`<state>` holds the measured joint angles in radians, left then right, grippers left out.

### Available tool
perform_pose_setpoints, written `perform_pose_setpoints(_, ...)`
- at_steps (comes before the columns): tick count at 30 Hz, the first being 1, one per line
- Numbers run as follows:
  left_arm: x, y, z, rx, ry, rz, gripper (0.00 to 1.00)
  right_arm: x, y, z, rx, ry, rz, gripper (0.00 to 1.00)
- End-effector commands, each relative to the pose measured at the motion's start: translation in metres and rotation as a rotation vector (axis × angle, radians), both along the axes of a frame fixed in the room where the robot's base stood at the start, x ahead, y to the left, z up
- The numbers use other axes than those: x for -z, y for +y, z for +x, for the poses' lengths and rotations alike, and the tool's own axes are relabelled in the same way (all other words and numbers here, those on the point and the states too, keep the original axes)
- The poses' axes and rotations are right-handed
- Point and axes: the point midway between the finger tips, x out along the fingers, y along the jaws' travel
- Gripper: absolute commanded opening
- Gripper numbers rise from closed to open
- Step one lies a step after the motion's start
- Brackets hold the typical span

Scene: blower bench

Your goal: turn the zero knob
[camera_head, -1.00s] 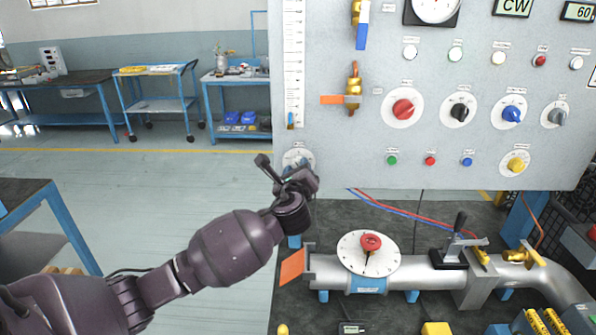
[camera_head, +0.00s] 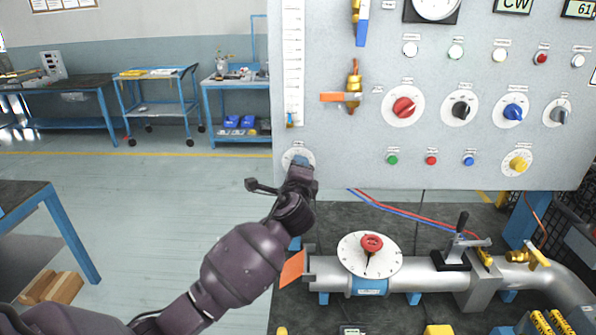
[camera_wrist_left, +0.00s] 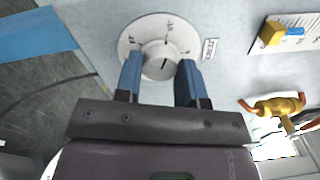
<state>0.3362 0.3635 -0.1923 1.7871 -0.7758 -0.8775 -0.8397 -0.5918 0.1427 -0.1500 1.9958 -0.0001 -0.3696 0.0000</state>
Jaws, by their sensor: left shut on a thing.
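The zero knob (camera_wrist_left: 157,58) is a round grey knob with a dark pointer line, on a white dial with marks (camera_wrist_left: 180,27) on the panel. In the head view its white dial (camera_head: 288,156) shows at the panel's lower left corner, with the knob mostly hidden by my gripper. My left gripper (camera_wrist_left: 160,75) has its two blue fingers on either side of the knob and is shut on it. The gripper also shows in the head view (camera_head: 301,163). My right gripper is not in view.
The panel (camera_head: 340,150) also carries red, black, blue, grey and yellow knobs to the right, and a brass valve with an orange handle (camera_head: 352,97) above right. A pipe with a round dial (camera_head: 370,254) lies below. Left of the panel is open floor.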

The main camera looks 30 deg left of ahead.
Motion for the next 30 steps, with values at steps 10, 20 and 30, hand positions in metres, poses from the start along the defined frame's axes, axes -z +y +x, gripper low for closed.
perform_pose_setpoints(10,0.001,0.000,0.000,-0.002,-0.007,-0.018,0.12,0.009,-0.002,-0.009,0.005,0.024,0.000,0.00)
perform_pose_setpoints(20,0.001,0.000,0.000,-0.001,-0.006,-0.017,0.58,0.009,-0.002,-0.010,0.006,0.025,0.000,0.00)
perform_pose_setpoints(30,0.001,-0.001,-0.002,0.000,-0.007,-0.017,0.62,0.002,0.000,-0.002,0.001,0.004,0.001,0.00)
